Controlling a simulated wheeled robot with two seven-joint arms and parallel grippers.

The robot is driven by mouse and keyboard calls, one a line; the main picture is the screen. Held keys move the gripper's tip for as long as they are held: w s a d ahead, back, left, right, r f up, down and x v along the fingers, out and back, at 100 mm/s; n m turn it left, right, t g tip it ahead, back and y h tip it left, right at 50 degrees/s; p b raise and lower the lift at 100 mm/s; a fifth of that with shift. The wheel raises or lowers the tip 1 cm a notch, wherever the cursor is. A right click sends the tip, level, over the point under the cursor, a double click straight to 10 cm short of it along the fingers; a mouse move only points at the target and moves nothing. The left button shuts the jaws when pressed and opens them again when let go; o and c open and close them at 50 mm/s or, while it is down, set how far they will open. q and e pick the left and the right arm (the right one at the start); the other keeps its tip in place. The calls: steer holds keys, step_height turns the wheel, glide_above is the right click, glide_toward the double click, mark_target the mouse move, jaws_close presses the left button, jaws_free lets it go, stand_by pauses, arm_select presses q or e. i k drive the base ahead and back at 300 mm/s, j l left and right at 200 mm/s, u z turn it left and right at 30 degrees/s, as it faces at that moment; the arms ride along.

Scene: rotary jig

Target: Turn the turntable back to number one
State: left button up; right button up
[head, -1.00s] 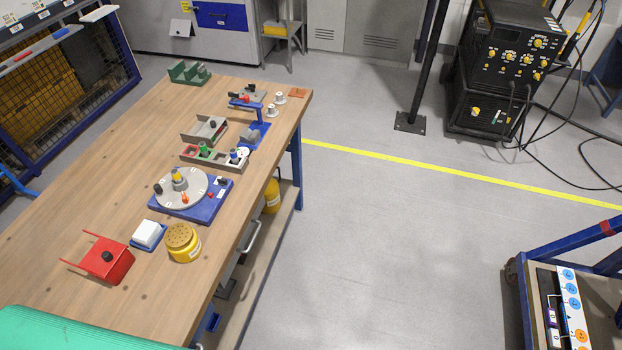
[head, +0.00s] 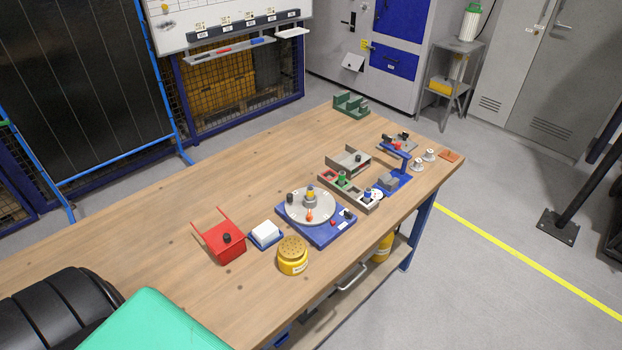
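The turntable (head: 297,213) is a light grey round disc on a blue base plate (head: 322,238), near the middle of the workbench. A grey hub with a yellow top (head: 310,196) stands on the disc. A black knob (head: 290,197) and an orange piece (head: 309,215) are also on it. Its number marks are too small to read. A dark knob and a red button (head: 333,223) are on the base plate. Neither of my grippers is in view. A teal surface and black ribbed part at the lower left hide the near bench.
On the wooden workbench (head: 150,240) stand a red holder (head: 225,243), a white block on a blue tray (head: 266,233), and a yellow round container (head: 292,256). Behind are a compartment tray (head: 364,200), a blue fixture (head: 398,178) and a green block (head: 351,104). The bench's left part is clear.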

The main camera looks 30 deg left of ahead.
mark_target(323, 207)
steer(key=u, duration=1)
steer(key=l+z, duration=0.1)
steer(key=z, duration=0.15)
